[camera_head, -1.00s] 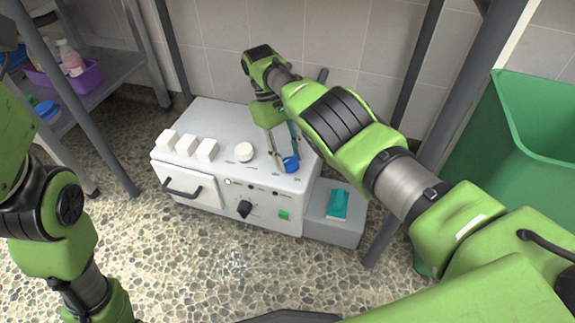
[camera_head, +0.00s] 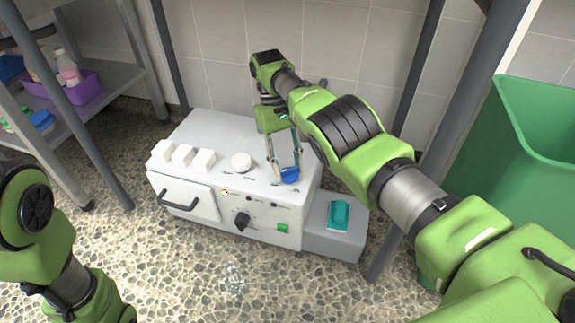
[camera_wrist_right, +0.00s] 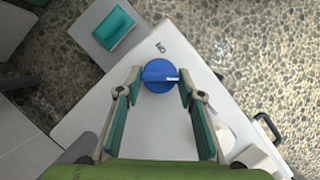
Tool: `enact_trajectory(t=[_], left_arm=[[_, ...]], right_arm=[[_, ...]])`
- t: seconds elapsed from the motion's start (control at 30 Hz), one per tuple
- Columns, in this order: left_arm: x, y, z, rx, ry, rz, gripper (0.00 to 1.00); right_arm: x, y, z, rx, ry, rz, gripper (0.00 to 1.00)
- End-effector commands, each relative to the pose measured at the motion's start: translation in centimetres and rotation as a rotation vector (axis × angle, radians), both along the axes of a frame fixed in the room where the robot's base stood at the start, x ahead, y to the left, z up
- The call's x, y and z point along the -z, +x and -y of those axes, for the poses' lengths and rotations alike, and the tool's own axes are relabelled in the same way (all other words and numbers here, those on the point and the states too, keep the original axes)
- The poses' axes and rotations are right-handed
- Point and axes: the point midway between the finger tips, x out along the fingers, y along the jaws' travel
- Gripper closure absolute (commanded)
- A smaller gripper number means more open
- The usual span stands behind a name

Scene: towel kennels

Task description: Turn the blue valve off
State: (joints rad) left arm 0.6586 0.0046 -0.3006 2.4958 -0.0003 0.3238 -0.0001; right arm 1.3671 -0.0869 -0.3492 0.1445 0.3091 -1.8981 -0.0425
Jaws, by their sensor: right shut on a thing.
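The blue valve (camera_head: 290,176) is a round blue knob at the right front of the white machine's top (camera_head: 222,140). My right gripper (camera_head: 287,170) reaches down from behind it, and its fingertips are shut on the valve. In the right wrist view the valve (camera_wrist_right: 158,76) sits between the two teal-padded fingertips (camera_wrist_right: 159,86), one on each side. A raised bar with a pale mark runs across it toward the right finger. Small markings on the machine top show beside it. My left arm shows at the left edge, but its gripper is out of view.
A white round knob (camera_head: 241,161) and white blocks (camera_head: 183,155) sit left of the valve. The front has a black dial (camera_head: 242,220) and a green button (camera_head: 283,227). A grey box with a teal pad (camera_head: 340,213) stands right. A green bin (camera_head: 530,170) and metal posts flank the area.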

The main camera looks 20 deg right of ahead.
Motion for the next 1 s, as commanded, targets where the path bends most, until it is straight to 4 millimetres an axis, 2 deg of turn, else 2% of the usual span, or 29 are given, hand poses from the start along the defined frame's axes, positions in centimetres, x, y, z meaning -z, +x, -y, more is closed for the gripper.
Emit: enact_trajectory(t=[0.03,0.1,0.63,0.77,1.0], left_arm=[[0.0,0.0,0.0,0.0,0.0,0.0,0.6],[0.0,0.0,0.0,0.0,0.0,0.0,0.6],[-0.2,0.0,-0.1,0.001,-0.002,-0.001,0.6],[-1.3,0.0,-0.1,0.001,-0.002,-0.001,0.6],[-4.7,0.0,0.0,0.0,-0.001,0.0,0.6]], right_arm=[[0.0,0.0,-0.1,0.002,0.001,-0.001,0.63],[0.0,0.0,0.0,0.001,0.001,0.0,0.48],[-0.1,0.0,0.0,-0.009,-0.001,0.0,0.48],[-0.4,0.0,-0.1,-0.078,-0.002,0.001,0.48],[-0.8,-0.2,-0.3,-0.306,-0.003,0.0,0.48]])
